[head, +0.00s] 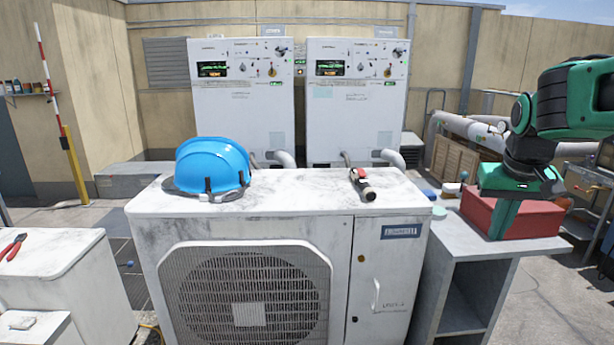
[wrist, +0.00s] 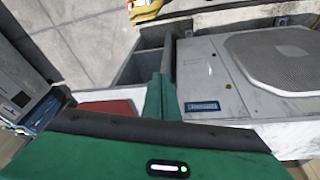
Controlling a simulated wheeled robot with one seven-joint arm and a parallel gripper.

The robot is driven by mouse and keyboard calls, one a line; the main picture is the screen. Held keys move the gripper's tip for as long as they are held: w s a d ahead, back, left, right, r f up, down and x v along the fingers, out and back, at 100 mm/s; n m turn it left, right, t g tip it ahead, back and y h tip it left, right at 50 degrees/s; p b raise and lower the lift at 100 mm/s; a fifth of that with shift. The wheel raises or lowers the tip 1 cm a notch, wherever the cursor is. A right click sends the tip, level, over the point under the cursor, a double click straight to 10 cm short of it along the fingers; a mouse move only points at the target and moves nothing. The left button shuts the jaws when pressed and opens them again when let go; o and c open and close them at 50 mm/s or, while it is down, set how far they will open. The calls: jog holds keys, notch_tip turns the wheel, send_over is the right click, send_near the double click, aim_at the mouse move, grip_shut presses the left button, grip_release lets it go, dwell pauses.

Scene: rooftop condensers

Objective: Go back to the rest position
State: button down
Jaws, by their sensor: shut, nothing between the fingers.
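My gripper (head: 503,218) is at the right of the head view, pointing down. Its green fingers are together with nothing between them. It hangs in front of a red box (head: 533,218) on a grey shelf unit (head: 487,238) and hides part of that box. In the wrist view the shut fingers (wrist: 160,98) show in the middle, with the condenser to their right. Whether the fingers touch the box cannot be told.
A condenser unit (head: 342,230) stands at the centre, bearing a blue hard hat (head: 212,167) and a dark handheld tool (head: 363,184). Red-handled pliers (head: 13,247) lie on a white unit (head: 55,262) at left. Two white cabinets (head: 243,115) (head: 352,120) stand behind.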

jog(key=s+f+m+g, duration=0.1)
jog(key=s+f, duration=0.3)
jog(key=s, duration=0.4)
jog(key=s+f+m+g+y, duration=0.1)
jog(key=s+f, duration=0.2)
jog(key=s, duration=0.6)
jog(key=s+d+f+m+g, duration=0.1)
jog(key=s+f, duration=0.3)
jog(key=s, duration=0.4)
jog(key=shift+s+f+y, duration=0.3)
jog(key=shift+s+f, duration=0.05)
jog(key=shift+d, duration=0.1)
jog(key=shift+w+f, duration=0.25)
jog(key=shift+w, duration=0.4)
